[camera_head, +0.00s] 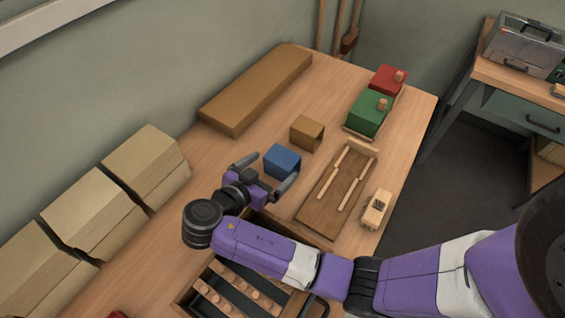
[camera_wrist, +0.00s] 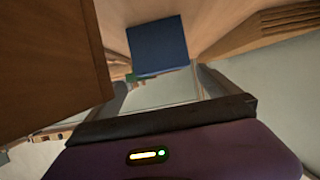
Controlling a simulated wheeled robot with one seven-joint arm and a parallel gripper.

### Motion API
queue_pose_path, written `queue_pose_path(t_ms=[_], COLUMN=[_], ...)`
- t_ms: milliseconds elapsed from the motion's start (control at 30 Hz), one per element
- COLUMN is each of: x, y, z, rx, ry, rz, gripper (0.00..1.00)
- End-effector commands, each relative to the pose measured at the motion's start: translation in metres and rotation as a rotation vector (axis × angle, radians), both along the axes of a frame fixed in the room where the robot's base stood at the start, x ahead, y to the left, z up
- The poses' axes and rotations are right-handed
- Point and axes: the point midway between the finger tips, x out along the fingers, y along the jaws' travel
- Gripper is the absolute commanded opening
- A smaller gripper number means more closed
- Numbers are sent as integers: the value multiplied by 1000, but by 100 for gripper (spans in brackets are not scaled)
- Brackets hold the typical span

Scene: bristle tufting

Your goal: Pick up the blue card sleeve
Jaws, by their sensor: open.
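The blue card sleeve (camera_head: 282,161) is a small blue box-like piece standing on the wooden table, in the middle of the head view. In the wrist view the blue sleeve (camera_wrist: 158,46) shows at the upper middle, ahead of and between the fingers. My gripper (camera_head: 262,174) is open, with one finger to the left of the sleeve and the other near its lower right side. My gripper also shows in the wrist view (camera_wrist: 163,88). I see nothing held in it. I cannot tell whether either finger touches the sleeve.
A brown sleeve (camera_head: 307,133) stands just beyond the blue one. A wooden board with strips (camera_head: 330,205) lies to the right. Green (camera_head: 368,112) and red (camera_head: 388,79) blocks stand farther back. A long brown box (camera_head: 258,89) lies along the wall. A tray of pegged bars (camera_head: 240,290) is below my arm.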

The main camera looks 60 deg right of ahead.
Motion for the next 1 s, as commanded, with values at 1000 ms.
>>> queue_pose_path(t_ms=[1000], x=[8], y=[-64], z=[-24], rx=[1], ry=[0], rz=[1], gripper=[90])
